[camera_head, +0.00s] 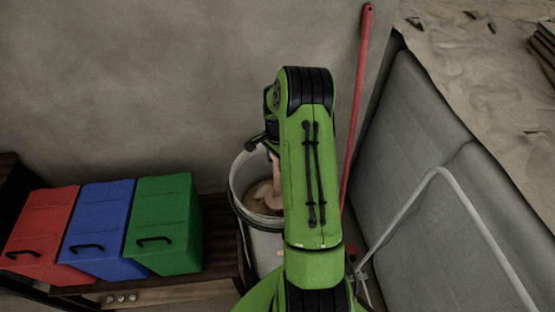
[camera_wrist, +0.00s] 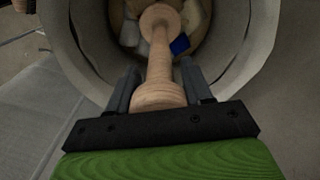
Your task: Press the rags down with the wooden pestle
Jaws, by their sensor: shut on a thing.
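My gripper (camera_wrist: 158,84) is shut on the wooden pestle (camera_wrist: 157,60), with one dark finger on each side of its near end in the wrist view. The pestle's far, rounded end points into a pale bucket (camera_wrist: 235,42). Rags lie inside the bucket: a whitish one (camera_wrist: 130,33) and a blue one (camera_wrist: 180,44) show beside the pestle. In the head view the bucket (camera_head: 237,182) stands by the wall, partly hidden behind my green arm. A strip of the pestle (camera_head: 275,172) and pale rags (camera_head: 262,193) show inside it. Whether the pestle touches the rags is unclear.
Red (camera_head: 42,232), blue (camera_head: 98,230) and green (camera_head: 165,225) boxes sit on a wooden bench left of the bucket. A red pole (camera_head: 357,100) leans on the wall behind my arm. A grey panel (camera_head: 425,150) with a metal tube stands on the right.

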